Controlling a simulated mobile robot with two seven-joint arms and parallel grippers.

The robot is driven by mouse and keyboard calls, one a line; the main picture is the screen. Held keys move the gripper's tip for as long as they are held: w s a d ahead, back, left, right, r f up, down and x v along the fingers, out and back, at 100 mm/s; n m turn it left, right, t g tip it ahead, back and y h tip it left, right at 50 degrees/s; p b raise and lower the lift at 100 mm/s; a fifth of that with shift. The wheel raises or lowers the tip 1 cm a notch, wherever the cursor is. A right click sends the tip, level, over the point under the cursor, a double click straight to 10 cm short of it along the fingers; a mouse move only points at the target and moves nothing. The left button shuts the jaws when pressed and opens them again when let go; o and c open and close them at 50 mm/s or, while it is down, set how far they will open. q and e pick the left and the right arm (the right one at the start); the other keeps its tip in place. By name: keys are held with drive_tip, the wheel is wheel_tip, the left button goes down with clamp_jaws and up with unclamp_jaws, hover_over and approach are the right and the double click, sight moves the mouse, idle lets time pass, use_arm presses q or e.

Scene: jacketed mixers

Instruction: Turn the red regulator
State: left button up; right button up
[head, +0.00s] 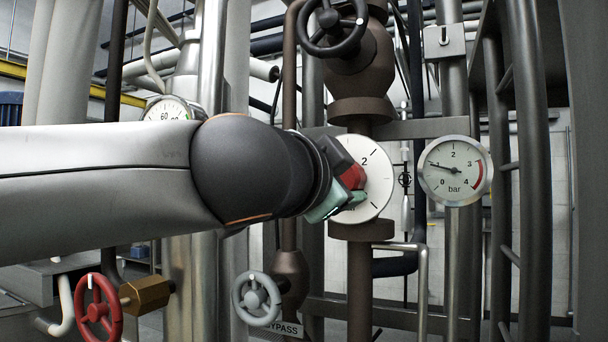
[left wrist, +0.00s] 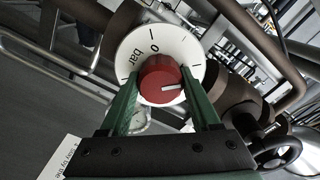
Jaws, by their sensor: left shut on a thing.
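The red regulator (head: 353,178) is a round red knob in front of a white dial plate (head: 376,170) marked in bar, on a brown vertical pipe. My left gripper (head: 345,186) is shut on the red knob, with green fingers on either side of it. In the left wrist view the knob (left wrist: 160,82) sits between the fingertips (left wrist: 161,76). Its white pointer line points right in that view. Much of the dial's left side is hidden by the gripper in the head view. My right gripper is not in view.
A pressure gauge (head: 455,170) right of the dial has its needle near 1 bar. A dark handwheel (head: 333,26) is above. A grey handwheel (head: 257,299) and a red handwheel (head: 98,307) are below. Another gauge (head: 167,109) is partly behind my arm. Pipes crowd the area.

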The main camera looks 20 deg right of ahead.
use_arm(q)
drive_tip(key=o, duration=1.4)
drive_tip(key=shift+a, duration=0.1)
drive_tip(key=b+v, duration=0.2)
drive_tip(key=v, duration=1)
drive_tip(key=shift+s+a+b, duration=0.1)
drive_tip(key=shift+a+b, duration=0.05)
drive_tip(key=shift+b, duration=0.25)
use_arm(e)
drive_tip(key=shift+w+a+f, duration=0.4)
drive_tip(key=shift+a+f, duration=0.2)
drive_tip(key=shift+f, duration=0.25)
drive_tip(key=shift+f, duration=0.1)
